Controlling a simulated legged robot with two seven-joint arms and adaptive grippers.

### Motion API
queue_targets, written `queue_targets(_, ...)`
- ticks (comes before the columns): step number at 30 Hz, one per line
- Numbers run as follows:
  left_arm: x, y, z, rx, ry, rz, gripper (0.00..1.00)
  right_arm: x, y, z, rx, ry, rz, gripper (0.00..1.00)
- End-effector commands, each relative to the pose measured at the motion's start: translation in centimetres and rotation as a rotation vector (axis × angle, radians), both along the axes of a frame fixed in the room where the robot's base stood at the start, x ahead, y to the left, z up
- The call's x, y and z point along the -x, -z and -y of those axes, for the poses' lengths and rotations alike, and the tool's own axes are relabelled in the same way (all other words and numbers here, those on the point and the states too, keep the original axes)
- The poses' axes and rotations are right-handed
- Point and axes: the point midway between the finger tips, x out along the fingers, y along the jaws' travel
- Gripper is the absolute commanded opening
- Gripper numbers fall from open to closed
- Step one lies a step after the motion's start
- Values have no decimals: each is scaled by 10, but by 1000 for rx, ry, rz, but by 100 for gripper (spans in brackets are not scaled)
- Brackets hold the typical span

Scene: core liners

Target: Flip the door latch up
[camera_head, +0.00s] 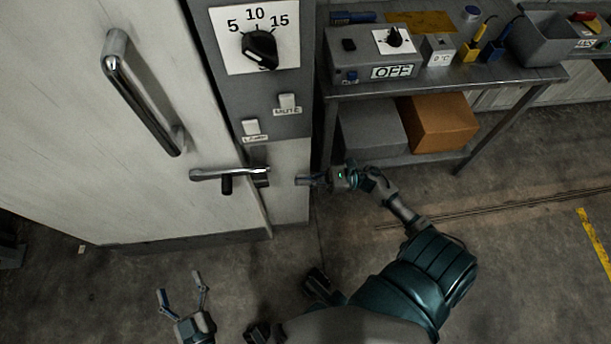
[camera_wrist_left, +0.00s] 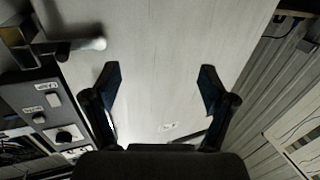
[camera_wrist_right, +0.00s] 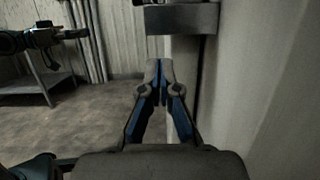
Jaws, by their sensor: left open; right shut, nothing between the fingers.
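The door latch (camera_head: 225,174) is a silver lever with a dark knob below it, lying roughly level across the edge of the white door (camera_head: 60,110) and the grey frame. In the left wrist view the latch (camera_wrist_left: 80,46) shows at the upper left. My right gripper (camera_head: 302,181) is shut and empty, to the right of the latch and apart from it, its tips pointing left. In the right wrist view its closed fingers (camera_wrist_right: 160,68) are below a metal bracket (camera_wrist_right: 182,18). My left gripper (camera_head: 181,284) is open and empty, low in front of the door.
A long bar handle (camera_head: 142,92) is on the door above the latch. A grey panel beside it carries a dial (camera_head: 260,48) and two switches. A metal workbench (camera_head: 440,85) with boxes stands at the right.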

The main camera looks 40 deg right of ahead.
Motion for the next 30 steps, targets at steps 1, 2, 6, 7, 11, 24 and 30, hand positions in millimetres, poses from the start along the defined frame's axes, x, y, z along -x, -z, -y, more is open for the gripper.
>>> queue_targets(1,0,0,0,-1,0,-3,83,-6,-4,-9,-1,-2,4,0)
queue_targets(2,0,0,0,-1,0,-5,83,-9,-6,-15,-2,-3,5,0)
queue_targets(6,0,2,0,-5,0,-16,83,-26,-13,-39,-1,-2,4,0)
queue_targets(7,0,2,0,-5,0,-18,83,-30,-15,-44,0,-2,5,0)
queue_targets(11,1,5,-1,-14,-1,-46,83,-37,-30,-54,2,-1,5,0)
queue_targets(24,5,20,-4,-41,-1,-142,83,-36,-56,-53,-1,0,0,0)
queue_targets(30,4,20,-4,-41,-1,-142,83,-36,-56,-53,-1,0,0,0)
